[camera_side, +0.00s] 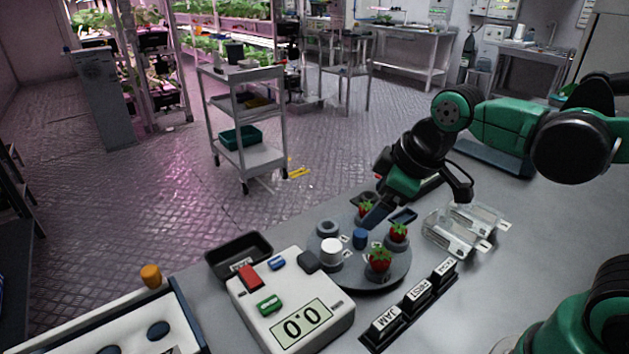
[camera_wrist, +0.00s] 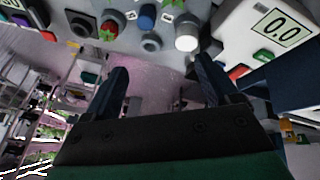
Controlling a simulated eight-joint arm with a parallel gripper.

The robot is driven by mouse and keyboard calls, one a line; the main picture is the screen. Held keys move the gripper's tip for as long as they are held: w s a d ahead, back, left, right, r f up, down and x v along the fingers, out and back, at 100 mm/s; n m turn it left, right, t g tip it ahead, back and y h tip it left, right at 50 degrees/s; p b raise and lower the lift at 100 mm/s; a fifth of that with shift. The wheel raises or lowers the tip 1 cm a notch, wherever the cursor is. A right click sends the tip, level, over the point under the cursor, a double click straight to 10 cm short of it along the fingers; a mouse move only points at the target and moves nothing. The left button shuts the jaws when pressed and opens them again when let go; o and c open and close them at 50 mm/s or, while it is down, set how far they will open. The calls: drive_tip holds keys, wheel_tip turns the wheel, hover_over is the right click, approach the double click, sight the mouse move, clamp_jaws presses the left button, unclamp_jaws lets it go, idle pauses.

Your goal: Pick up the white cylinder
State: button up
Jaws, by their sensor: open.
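The white cylinder (camera_side: 331,246) stands upright on a small grey pedestal at the left side of the round grey turntable (camera_side: 376,281). In the wrist view the white cylinder (camera_wrist: 187,43) shows near the top, just right of centre. My gripper (camera_side: 372,219) hangs over the far side of the turntable, to the right of the white cylinder and apart from it. In the wrist view its two dark blue fingers (camera_wrist: 160,76) are spread with nothing between them. The side view hides part of the fingertips.
A blue cylinder (camera_side: 360,239) and strawberries (camera_side: 379,259) stand on the turntable close to the gripper. A white scale (camera_side: 290,303) and black tray (camera_side: 239,254) are at left. Label blocks (camera_side: 416,299) are in front, clear containers (camera_side: 462,232) at right.

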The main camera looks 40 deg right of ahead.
sight(332, 245)
drive_tip(key=w+a+f+n+g, duration=0.1)
drive_tip(key=n, duration=0.4)
drive_tip(key=w+a+f+n+g, duration=0.1)
drive_tip(key=w+n+g, duration=0.1)
drive_tip(key=n, duration=0.3)
drive_tip(key=w+a+f+n+g, duration=0.1)
drive_tip(key=a+n, duration=0.1)
drive_tip(key=n, duration=0.3)
drive_tip(key=shift+w+f+g, duration=0.15)
drive_tip(key=shift+f+g, duration=0.15)
drive_tip(key=shift+f, duration=0.05)
drive_tip(key=shift+w+a+f+n, duration=0.15)
drive_tip(key=shift+f+n, duration=0.1)
drive_tip(key=shift+n, duration=0.35)
drive_tip(key=shift+f+n, duration=0.3)
drive_tip(key=shift+f, duration=2.6)
clamp_jaws()
